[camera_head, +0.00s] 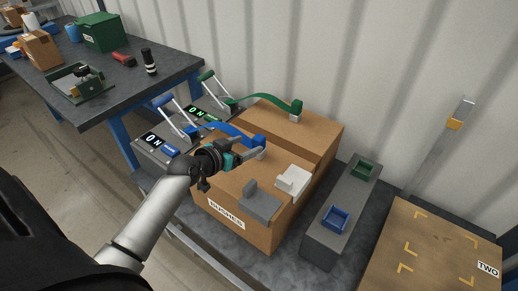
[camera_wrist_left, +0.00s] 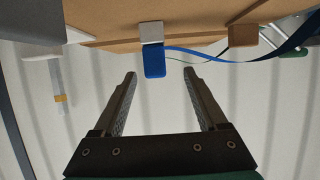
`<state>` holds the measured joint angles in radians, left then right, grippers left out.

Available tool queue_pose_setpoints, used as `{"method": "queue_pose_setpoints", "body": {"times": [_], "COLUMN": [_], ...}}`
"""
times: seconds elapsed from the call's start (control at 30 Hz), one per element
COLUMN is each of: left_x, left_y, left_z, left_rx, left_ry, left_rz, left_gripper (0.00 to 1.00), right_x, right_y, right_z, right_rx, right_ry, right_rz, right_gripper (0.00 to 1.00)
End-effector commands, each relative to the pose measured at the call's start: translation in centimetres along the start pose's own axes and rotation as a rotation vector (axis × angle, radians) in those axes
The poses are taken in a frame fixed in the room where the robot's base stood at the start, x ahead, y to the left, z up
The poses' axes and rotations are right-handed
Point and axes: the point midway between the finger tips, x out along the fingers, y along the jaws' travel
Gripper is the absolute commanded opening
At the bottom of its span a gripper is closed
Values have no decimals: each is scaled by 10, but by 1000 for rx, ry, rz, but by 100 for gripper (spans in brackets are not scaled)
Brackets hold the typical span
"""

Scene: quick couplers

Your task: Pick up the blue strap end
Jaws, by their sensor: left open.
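The blue strap end (camera_head: 259,141) is a small blue block at the edge of the large cardboard box, with the blue strap (camera_head: 228,129) running left from it to a blue-handled lever. In the left wrist view the blue strap end (camera_wrist_left: 154,63) has a pale grey piece (camera_wrist_left: 152,32) attached, and lies just beyond the fingertips, roughly centred between them. My left gripper (camera_head: 248,154) is open and empty beside the strap end; its two fingers also show in the wrist view (camera_wrist_left: 159,75). The right gripper is not in view.
The cardboard box (camera_head: 232,196) carries grey (camera_head: 261,203) and white (camera_head: 293,180) blocks. A green strap end (camera_head: 296,107) lies farther back. A grey holder with blue (camera_head: 335,219) and green (camera_head: 363,169) sockets stands to the right, then another carton (camera_head: 432,250). A ribbed wall is behind.

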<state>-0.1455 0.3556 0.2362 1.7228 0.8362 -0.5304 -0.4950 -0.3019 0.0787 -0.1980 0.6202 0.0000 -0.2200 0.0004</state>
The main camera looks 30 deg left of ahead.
Motion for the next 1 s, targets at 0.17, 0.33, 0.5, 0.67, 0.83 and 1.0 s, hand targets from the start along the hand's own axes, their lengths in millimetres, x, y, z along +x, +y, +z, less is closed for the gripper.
{"method": "queue_pose_setpoints", "body": {"times": [0.17, 0.33, 0.5, 0.67, 0.83, 1.0], "left_x": [9, 22, 45, 58, 61, 60], "left_y": [0, 4, 8, 8, 8, 8], "left_z": [0, 0, 2, 2, 1, 1], "left_rx": [2, -2, -1, -1, 1, 1], "left_ry": [0, 2, 2, 0, -1, -1], "left_rz": [0, 0, -1, -1, -1, -1], "left_gripper": [75, 75, 75, 75, 75, 72], "right_x": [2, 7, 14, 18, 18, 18], "right_y": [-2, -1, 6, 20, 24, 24], "right_z": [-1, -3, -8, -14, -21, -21], "right_rx": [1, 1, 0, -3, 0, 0], "right_ry": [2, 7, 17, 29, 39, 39], "right_rz": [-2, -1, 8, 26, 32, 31], "right_gripper": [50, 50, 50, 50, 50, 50]}}
